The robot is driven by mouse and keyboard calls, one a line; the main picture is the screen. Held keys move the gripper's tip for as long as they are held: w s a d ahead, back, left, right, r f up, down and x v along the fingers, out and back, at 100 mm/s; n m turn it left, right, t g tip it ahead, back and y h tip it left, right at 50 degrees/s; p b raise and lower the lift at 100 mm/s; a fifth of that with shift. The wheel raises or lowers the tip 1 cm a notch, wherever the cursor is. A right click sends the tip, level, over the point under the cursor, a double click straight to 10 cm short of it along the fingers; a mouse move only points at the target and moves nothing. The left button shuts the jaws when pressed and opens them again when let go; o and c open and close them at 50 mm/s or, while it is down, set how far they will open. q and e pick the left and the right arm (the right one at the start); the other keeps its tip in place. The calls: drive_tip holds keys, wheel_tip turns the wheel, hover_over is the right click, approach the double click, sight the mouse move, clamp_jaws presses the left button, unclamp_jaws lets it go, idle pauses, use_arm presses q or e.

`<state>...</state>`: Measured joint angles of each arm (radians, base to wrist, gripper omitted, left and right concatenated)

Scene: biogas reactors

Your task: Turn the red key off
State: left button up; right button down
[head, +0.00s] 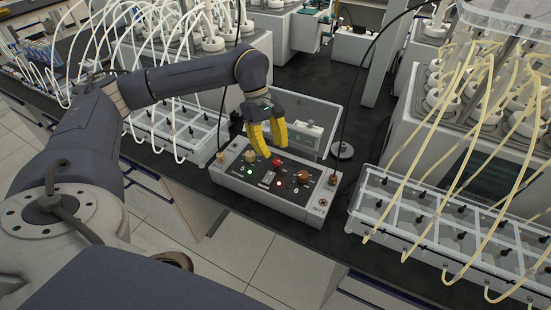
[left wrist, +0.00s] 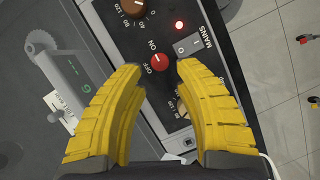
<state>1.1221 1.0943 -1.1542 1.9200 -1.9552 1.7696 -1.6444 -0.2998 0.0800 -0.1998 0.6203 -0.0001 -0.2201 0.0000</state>
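The red key (head: 277,162) is a small round red knob on the black top panel of a grey control box (head: 262,202). In the left wrist view the red key (left wrist: 159,62) sits beside the printed words ON and OFF. Which word it points to I cannot tell. My left gripper (head: 268,150) has yellow fingers pointing down above the panel. In the left wrist view the left gripper (left wrist: 161,72) is open, with its fingertips apart on either side of the red key and nothing held. Whether they touch it I cannot tell. My right gripper is not in view.
A brown dial (left wrist: 133,8) and a lit red lamp (left wrist: 179,25) by a MAINS switch (left wrist: 187,46) are close to the key. A beige knob (head: 250,157) is left of it.

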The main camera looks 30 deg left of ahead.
sight(275, 160)
use_arm(q)
drive_tip(key=shift+x, duration=2.1)
clamp_jaws()
